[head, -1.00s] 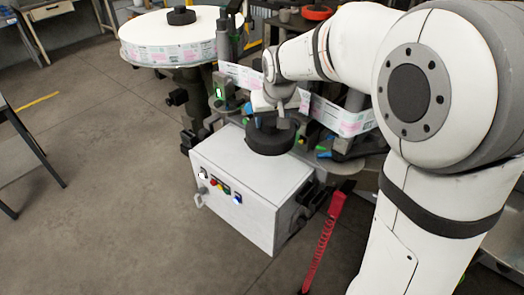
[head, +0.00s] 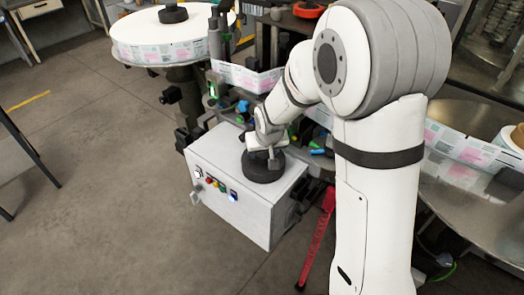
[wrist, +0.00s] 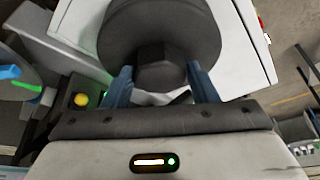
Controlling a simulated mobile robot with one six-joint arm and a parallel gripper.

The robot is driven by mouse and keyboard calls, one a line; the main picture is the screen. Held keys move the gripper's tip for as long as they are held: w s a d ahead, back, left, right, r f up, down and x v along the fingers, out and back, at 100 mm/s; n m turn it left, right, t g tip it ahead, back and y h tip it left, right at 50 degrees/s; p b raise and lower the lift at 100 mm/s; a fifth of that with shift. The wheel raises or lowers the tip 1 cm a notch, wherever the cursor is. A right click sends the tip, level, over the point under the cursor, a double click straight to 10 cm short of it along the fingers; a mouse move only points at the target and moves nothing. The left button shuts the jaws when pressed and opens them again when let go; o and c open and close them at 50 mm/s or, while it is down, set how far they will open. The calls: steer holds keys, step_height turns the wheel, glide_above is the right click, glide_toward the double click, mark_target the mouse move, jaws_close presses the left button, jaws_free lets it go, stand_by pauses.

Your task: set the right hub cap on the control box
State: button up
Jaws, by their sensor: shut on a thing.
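The black hub cap (head: 263,167) is a round disc with a raised knob, on or just above the top of the white control box (head: 243,215). In the wrist view its wide disc (wrist: 160,25) fills the upper middle, with the control box's pale top (wrist: 243,45) around it. My gripper (head: 264,152) is over the cap, and in the wrist view its two blue-grey fingers (wrist: 162,80) are shut on the cap's knob. I cannot tell if the disc's underside touches the box. Another black hub cap (head: 173,14) sits on the full label reel (head: 150,48) at the back left.
The box's front has coloured buttons (head: 214,183). A label web (head: 247,78) runs behind the box among the machine parts. A red perforated bar (head: 318,240) stands right of the box. A bare metal disc (head: 490,185) is at right.

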steer(key=shift+f, duration=0.15)
steer(key=o, duration=1.2)
